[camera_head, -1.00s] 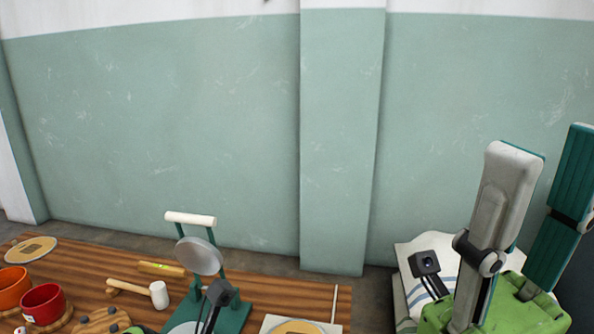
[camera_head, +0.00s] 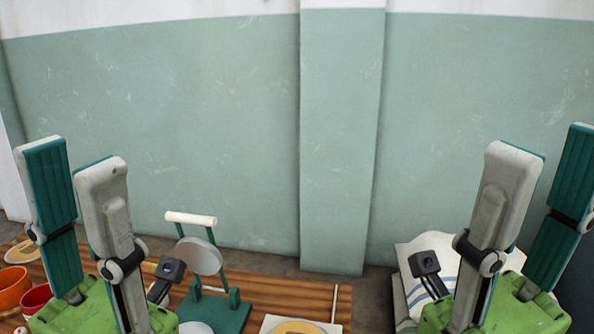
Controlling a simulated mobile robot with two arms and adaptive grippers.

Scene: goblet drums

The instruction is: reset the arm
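My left gripper (camera_head: 71,160) stands upright at the left of the head view, its two grey and teal fingers apart with nothing between them. My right gripper (camera_head: 545,150) stands upright at the right in the same way, fingers apart and empty. Both are raised in front of the scene, and their green bodies show at the bottom edge. The left one hides part of the wooden table (camera_head: 312,292).
A green press-like stand (camera_head: 222,312) with a grey disc and pale handle stands on the table. An orange bowl (camera_head: 12,285) and a red bowl (camera_head: 35,298) are at the left. White striped cloth (camera_head: 412,262) lies behind my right gripper. A green wall is behind.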

